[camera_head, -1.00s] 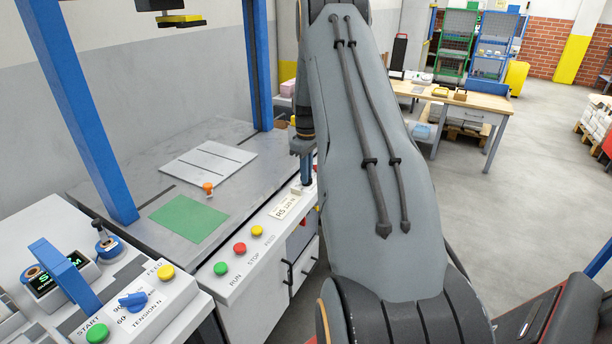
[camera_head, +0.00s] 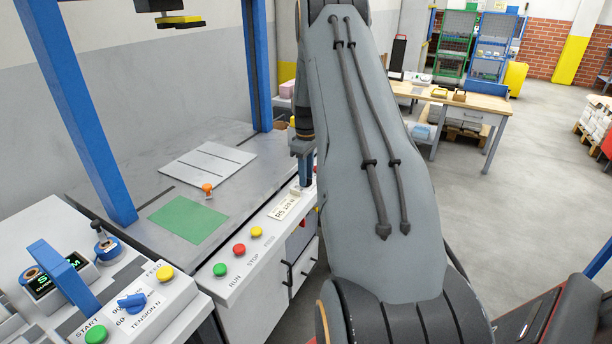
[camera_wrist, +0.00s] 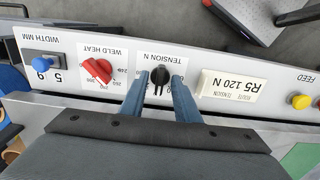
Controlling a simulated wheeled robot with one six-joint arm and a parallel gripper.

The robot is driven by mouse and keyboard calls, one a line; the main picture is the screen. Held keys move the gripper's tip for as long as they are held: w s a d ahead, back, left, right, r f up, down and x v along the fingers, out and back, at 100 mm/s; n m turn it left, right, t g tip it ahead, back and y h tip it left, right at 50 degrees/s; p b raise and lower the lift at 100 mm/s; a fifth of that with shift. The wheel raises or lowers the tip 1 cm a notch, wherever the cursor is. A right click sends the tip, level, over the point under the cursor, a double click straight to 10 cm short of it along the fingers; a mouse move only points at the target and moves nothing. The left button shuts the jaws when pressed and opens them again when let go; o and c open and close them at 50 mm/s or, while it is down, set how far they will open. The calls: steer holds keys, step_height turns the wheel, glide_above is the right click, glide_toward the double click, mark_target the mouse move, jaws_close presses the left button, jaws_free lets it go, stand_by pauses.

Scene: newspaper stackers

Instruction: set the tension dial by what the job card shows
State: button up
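The tension dial (camera_wrist: 160,75) is a black knob under the label TENSION N in the wrist view, where the panel appears upside down. My gripper (camera_wrist: 161,80) has its two blue fingers on either side of this knob, apart from each other. I cannot tell whether they touch it. The fingers partly hide the scale. The job card (camera_wrist: 230,87) lies beside the dial and reads R5 120 N, with the words ROUTE and TENSION. The card also shows in the head view (camera_head: 290,207), next to my gripper (camera_head: 306,184); the dial is hidden there.
A yellow FEED button (camera_wrist: 300,101) is past the card. Green (camera_head: 220,269) and red (camera_head: 239,248) buttons line the panel edge. Another blue tension dial (camera_head: 132,301) is on the near machine.

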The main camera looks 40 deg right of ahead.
steer(key=shift+r+b, duration=1)
steer(key=shift+r, duration=2.9)
